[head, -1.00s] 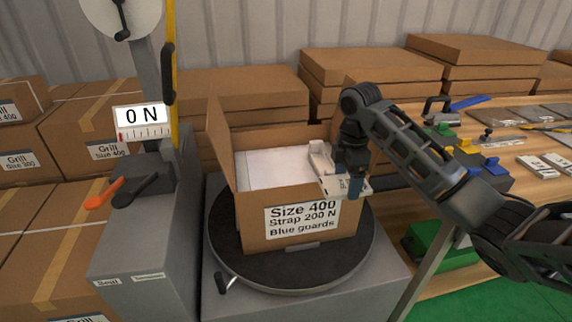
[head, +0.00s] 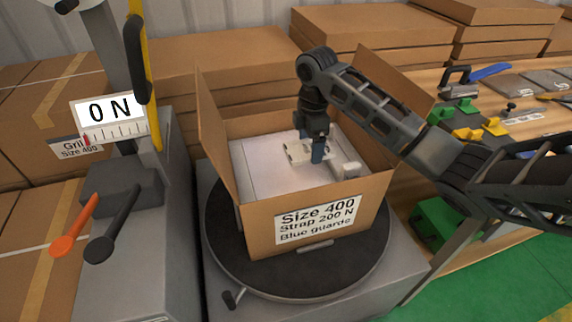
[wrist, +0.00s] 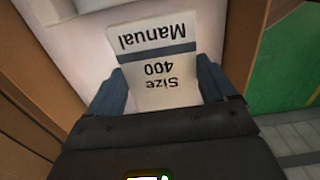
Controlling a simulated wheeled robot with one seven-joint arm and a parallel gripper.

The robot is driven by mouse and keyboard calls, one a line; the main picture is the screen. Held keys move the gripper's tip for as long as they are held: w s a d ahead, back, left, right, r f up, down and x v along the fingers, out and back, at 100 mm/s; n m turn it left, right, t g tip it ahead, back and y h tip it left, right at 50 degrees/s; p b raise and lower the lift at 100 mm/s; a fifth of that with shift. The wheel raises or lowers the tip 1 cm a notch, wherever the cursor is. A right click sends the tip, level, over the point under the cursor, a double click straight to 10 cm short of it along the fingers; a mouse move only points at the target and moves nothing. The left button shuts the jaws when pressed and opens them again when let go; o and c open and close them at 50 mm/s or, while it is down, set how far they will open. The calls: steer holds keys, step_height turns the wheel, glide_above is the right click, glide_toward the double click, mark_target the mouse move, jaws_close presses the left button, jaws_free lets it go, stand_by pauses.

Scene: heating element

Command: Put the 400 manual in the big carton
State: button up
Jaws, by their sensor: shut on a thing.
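The big carton (head: 262,229) stands open on a dark turntable, its front label reading Size 400, Strap 200 N, Blue guards. A white slab (head: 262,178) lies inside it. My gripper (head: 318,150) is inside the carton's opening, above the slab, toward the right. It is shut on the 400 manual (head: 296,152), a small white booklet. In the wrist view the manual (wrist: 160,60) shows "Manual" and "Size 400" upside down, with the gripper's fingers (wrist: 160,88) on both its sides. I cannot tell whether the manual touches the slab.
A press-like stand with a 0 N gauge (head: 110,117) and orange and black levers (head: 75,225) is at the left. Carton flaps (head: 216,135) stand up at left and back right. A workbench with guards (head: 466,134) is at the right.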

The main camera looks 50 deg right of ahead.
glide_above(285, 178)
step_height(285, 178, down, 4)
steer(key=shift+p, duration=0.4)
steer(key=shift+a+f, duration=0.1)
steer(key=shift+f, duration=2)
steer(key=shift+f, duration=0.1)
steer(key=o, duration=0.9)
step_height(285, 178, up, 12)
